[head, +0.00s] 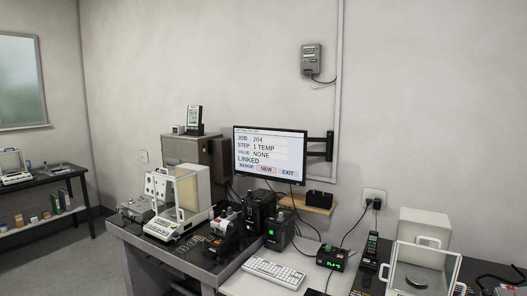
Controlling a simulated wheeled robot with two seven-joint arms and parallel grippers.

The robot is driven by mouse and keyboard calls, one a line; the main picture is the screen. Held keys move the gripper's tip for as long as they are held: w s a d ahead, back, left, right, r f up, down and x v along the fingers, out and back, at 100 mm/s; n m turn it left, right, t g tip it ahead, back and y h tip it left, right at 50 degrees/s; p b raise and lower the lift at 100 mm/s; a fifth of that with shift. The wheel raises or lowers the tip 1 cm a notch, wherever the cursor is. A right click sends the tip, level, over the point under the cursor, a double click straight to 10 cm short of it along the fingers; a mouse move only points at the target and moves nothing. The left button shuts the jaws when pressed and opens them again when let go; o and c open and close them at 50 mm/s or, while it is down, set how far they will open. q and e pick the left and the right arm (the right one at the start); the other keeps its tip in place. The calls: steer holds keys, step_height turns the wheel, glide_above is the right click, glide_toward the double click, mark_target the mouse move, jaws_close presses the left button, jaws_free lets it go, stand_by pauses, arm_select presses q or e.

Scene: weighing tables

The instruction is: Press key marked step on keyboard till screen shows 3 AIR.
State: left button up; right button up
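The screen (270,152) is on a wall arm above the tables. It reads JOB 204, STEP 1 TEMP, VALUE NONE and LINKED, with a row of small buttons below, among them NEW and EXIT. The white keyboard (273,273) lies on the pale table below the screen, near the bottom of the head view. Its key markings are too small to read, so I cannot tell which key is marked step. Neither of my grippers shows in the head view.
A balance with a glass shield (178,212) stands on the dark table left of the keyboard, beside several black devices. A small box with a green display (332,257) stands right of the keyboard. Another glass-shielded balance (424,262) stands at far right. Cables hang behind the keyboard.

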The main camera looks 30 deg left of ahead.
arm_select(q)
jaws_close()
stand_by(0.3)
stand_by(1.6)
